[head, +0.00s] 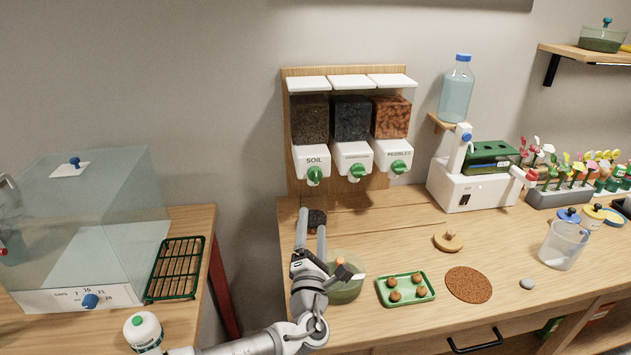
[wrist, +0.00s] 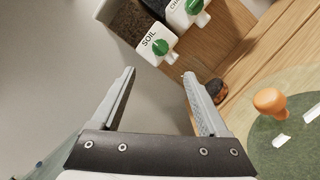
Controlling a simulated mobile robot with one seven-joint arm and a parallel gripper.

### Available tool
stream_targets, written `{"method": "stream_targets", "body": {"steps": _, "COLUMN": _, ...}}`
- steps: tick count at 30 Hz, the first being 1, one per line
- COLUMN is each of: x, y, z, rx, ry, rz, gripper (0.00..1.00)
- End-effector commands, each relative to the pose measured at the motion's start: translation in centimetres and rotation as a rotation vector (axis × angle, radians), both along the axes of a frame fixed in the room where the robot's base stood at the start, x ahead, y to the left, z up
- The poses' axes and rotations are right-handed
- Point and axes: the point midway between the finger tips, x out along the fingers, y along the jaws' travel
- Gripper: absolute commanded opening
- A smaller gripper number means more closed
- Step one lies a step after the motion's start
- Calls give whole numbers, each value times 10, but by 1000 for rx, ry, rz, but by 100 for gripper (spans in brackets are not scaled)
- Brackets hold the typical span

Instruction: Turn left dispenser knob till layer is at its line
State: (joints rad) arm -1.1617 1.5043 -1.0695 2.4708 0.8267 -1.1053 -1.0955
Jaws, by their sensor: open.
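The left dispenser (head: 311,153), labelled SOIL, hangs on a wooden back panel and holds dark soil. Its green knob (head: 314,176) is at the front of its white base; the knob also shows in the wrist view (wrist: 160,47). My gripper (head: 312,222) is open and empty, in front of and below the knob, its fingers apart from it. In the wrist view the knob lies beyond the gap between my fingertips (wrist: 159,74). A clear round vessel (head: 347,292) with green inside is partly hidden by my wrist. No layer line is readable.
A small dark round thing (head: 317,217) sits below the soil dispenser. Two other dispensers with green knobs adjoin it, the right one marked PEBBLES (head: 397,160). A green tray (head: 405,290), a brown round mat (head: 469,285) and a white machine (head: 465,192) stand rightward.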

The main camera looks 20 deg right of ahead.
Motion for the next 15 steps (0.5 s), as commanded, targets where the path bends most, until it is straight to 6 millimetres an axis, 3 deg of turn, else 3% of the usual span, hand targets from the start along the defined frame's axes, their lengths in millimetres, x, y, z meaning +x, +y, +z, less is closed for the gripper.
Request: {"method": "stream_targets", "body": {"steps": 15, "x": 100, "y": -44, "z": 25, "rx": 2, "ry": 0, "rz": -2, "gripper": 78}}
